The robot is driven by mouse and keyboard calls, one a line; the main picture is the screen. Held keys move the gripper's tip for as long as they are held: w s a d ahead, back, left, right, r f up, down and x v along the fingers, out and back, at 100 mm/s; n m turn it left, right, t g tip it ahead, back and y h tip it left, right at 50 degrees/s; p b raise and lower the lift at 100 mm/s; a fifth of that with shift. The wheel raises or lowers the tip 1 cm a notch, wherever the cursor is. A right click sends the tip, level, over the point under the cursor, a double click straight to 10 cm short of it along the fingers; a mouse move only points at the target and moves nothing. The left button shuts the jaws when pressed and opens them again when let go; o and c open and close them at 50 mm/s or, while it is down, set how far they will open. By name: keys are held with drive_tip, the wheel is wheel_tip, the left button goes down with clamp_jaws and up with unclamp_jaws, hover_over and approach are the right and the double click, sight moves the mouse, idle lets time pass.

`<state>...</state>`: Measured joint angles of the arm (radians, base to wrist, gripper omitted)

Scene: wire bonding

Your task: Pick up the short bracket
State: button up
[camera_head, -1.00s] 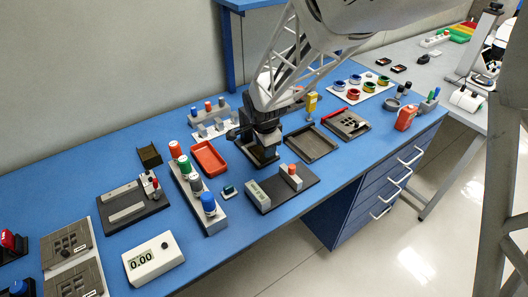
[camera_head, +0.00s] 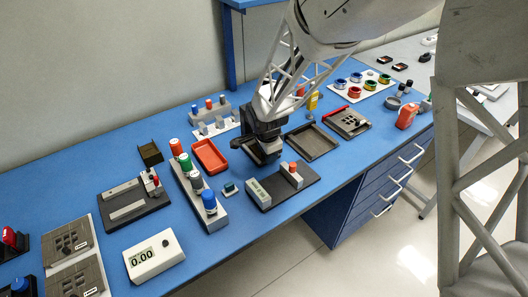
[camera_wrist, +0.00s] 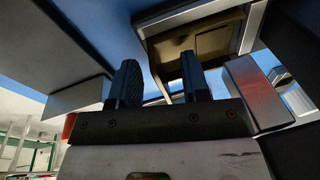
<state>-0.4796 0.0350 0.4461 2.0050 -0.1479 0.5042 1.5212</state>
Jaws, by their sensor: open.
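My gripper (camera_head: 262,150) is over the middle of the blue bench, between the red tray (camera_head: 210,156) and the dark open tray (camera_head: 313,142). In the wrist view its two dark fingers (camera_wrist: 161,82) stand apart, with nothing held between them. A dark brown recessed piece with pale metal edges (camera_wrist: 205,44) is beyond the fingertips. I cannot tell which piece is the short bracket; the arm hides the bench directly under it. A small dark open holder (camera_head: 150,153) lies left of the red tray.
A grey block with coloured knobs (camera_head: 205,205) stands left of the gripper. A dark base with an orange-topped post (camera_head: 290,179) is in front. A white meter (camera_head: 154,257) reads 0.00. Spools on a white board (camera_head: 362,86) are at the back right. Bare blue bench lies at front.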

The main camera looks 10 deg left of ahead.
clamp_jaws()
idle(0.3)
drive_tip(key=shift+r, duration=0.1)
drive_tip(key=shift+r, duration=0.4)
drive_tip(key=shift+s+a+r, duration=0.1)
drive_tip(key=shift+r, duration=0.05)
drive_tip(key=s+a, duration=0.5)
drive_tip(key=shift+s+a, duration=0.15)
wheel_tip(320, 180, up, 14)
drive_tip(key=shift+s, duration=0.1)
idle(0.6)
